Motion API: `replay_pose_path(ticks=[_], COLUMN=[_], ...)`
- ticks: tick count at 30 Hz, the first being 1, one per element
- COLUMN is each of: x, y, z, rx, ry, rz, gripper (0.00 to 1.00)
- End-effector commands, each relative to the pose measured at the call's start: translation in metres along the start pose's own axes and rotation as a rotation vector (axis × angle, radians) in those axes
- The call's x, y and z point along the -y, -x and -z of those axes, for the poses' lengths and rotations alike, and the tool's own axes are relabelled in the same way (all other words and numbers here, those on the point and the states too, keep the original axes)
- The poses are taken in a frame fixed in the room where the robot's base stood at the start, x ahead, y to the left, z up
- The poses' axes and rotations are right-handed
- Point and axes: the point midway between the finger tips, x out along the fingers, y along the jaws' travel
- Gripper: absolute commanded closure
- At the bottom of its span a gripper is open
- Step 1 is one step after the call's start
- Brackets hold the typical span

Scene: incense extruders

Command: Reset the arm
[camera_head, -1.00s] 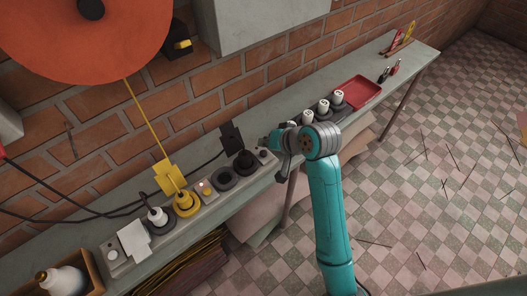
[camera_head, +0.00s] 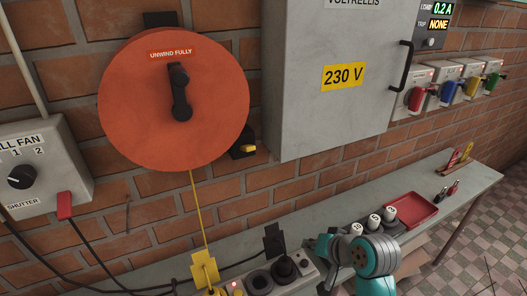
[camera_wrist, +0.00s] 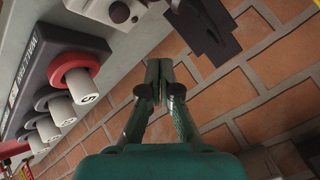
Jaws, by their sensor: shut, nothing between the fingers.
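My gripper (camera_wrist: 161,82) shows in the wrist view with its two teal fingers together and nothing between them. It is above the bench, with the brick wall behind it. In the head view my teal and grey arm (camera_head: 374,256) rises at the lower right of centre, over the front of the bench. The fingertips are hard to make out in that view. White-capped plugs in a dark holder (camera_wrist: 62,62) are left of the gripper in the wrist view, apart from it; one has a red ring.
An orange cable reel (camera_head: 140,105) and a grey 230 V cabinet (camera_head: 330,110) hang on the brick wall. A socket strip (camera_head: 310,274) lies on the narrow bench left of my arm. A red tray (camera_head: 412,210) sits farther right. Coloured plugs (camera_head: 452,92) are on the right wall.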

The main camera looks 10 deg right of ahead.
Motion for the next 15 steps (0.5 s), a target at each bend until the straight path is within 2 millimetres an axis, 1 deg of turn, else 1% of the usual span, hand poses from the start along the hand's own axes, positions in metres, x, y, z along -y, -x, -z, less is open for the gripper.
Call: replay_pose_path(ticks=[2, 5, 10, 15], x=[-0.003, -0.010, -0.029, -0.048], y=[-0.002, -0.007, -0.016, -0.017], z=[-0.005, -0.020, -0.060, -0.097], rx=[-0.002, -0.017, -0.074, -0.136], ry=[-0.001, -0.003, 0.004, 0.021], rz=[-0.001, -0.002, -0.009, -0.022], gripper=[1.00, 1.00, 1.00, 1.00])
